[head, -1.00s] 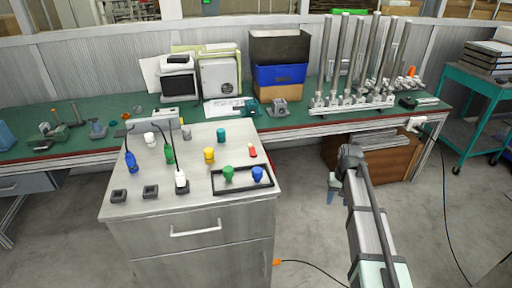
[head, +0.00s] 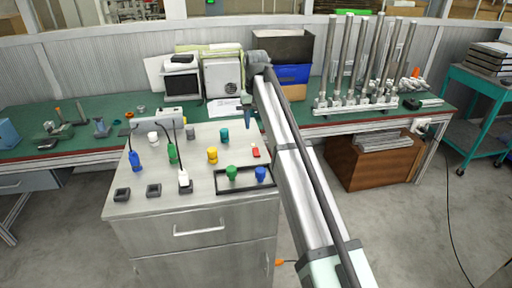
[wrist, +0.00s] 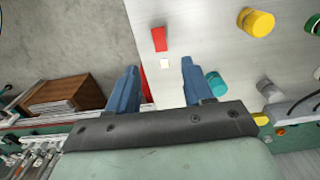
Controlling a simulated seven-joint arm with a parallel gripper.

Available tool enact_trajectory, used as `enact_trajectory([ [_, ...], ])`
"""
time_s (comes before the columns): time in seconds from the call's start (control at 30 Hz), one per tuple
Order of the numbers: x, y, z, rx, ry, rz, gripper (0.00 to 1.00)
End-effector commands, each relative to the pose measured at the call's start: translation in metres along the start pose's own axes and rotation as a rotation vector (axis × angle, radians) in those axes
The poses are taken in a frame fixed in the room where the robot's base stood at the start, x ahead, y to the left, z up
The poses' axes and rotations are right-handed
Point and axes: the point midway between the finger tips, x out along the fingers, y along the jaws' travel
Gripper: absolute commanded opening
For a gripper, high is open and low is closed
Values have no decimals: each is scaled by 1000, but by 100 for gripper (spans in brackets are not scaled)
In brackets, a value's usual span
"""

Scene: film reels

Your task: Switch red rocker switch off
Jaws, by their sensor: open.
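The red rocker switch (head: 255,152) is a small red piece with a white part at its far end, on the right side of the grey cabinet top (head: 207,132). In the wrist view the red switch (wrist: 159,39) shows beyond my fingertips, with its white part closer to them. My gripper (head: 247,120) is over the cabinet's back right corner, behind the switch and apart from it. In the wrist view my gripper (wrist: 160,65) has its two blue fingers spread with nothing held between them. The switch's tilt is too small to tell.
The green bench (head: 330,123) runs behind.

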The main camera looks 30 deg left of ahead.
Motion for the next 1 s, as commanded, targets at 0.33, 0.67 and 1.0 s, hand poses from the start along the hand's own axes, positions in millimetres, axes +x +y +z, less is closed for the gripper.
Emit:
enact_trajectory([
  [0.33,63,1,1,0,-2,0,51],
  [0.67,102,1,0,0,0,0,51],
  [1.0,111,1,0,0,1,0,51],
])
